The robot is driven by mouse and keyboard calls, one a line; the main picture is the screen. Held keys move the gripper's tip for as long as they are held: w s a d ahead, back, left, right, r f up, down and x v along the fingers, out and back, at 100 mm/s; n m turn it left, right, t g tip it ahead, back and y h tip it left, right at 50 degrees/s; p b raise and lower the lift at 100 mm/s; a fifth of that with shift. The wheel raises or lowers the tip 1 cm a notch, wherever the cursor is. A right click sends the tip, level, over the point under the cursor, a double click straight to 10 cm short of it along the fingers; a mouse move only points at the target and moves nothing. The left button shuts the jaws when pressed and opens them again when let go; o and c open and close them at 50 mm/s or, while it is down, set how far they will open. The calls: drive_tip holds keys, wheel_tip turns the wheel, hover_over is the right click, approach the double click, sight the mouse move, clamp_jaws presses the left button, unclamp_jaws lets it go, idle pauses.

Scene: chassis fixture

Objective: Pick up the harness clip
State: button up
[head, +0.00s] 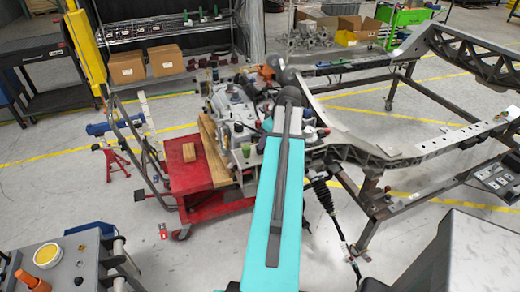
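I cannot make out a harness clip in the head view. My teal arm reaches up the middle of the picture to dark joints beside a grey metal assembly (235,112). My gripper's fingers cannot be made out; the far end of the arm is hidden or blends into the clutter there. Several small parts sit on and around the assembly, too small to name. The arm covers part of the assembly's right side.
A red cart (180,181) bears the assembly and a wooden block (188,152). A large grey chassis frame (400,160) stands at right. A grey box (462,262) fills the lower right. A tool cart (62,270) is lower left. Floor between the carts is mostly clear.

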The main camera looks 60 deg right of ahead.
drive_tip(key=shift+p+x, duration=1)
drive_tip(key=shift+x, duration=1.3)
drive_tip(key=shift+a, duration=0.1)
drive_tip(key=shift+c, duration=0.4)
clamp_jaws()
